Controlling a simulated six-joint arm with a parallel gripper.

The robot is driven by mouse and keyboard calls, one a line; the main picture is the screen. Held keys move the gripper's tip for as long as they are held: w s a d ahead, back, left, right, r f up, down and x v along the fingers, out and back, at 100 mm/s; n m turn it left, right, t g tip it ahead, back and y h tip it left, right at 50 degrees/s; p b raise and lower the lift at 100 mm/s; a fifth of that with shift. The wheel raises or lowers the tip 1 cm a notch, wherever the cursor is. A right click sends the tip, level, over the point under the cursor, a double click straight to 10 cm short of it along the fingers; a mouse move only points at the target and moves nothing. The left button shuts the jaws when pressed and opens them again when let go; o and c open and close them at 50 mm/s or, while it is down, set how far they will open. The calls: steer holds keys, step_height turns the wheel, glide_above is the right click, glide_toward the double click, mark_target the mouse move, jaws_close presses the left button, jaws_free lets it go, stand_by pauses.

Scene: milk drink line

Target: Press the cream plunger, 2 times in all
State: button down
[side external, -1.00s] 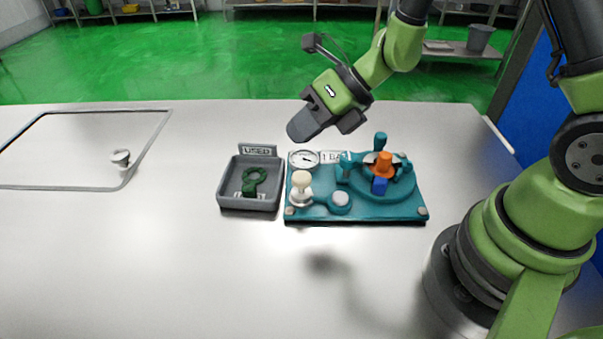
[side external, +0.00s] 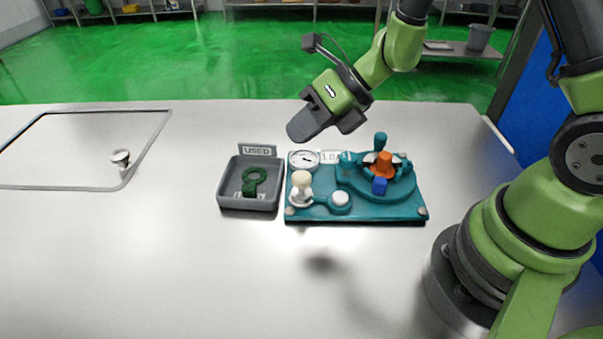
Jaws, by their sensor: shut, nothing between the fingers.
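The cream plunger (side external: 301,181) stands upright at the left end of a teal base plate (side external: 310,213), its round knob above a pale collar. My gripper (side external: 296,134) is shut and empty. In the picture it hangs above the plunger and the gauge, clear of both, tilted down to the left. Nothing hides the plunger's knob.
The plate also bears a dial gauge (side external: 303,160), a white button (side external: 340,198), a small label (side external: 332,157), an orange piece (side external: 383,163) and a blue block (side external: 379,186). Left of it, a grey USED tray (side external: 228,203) holds a green ring-shaped piece (side external: 254,181). The front table is clear.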

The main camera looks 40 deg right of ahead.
mark_target(302, 173)
stand_by(0.3)
step_height(302, 173, up, 4)
steer(key=shift+f, duration=0.1)
steer(key=shift+f, duration=0.15)
stand_by(0.3)
steer(key=shift+f, duration=4.25)
steer(key=shift+f, duration=0.1)
steer(key=shift+f, duration=0.3)
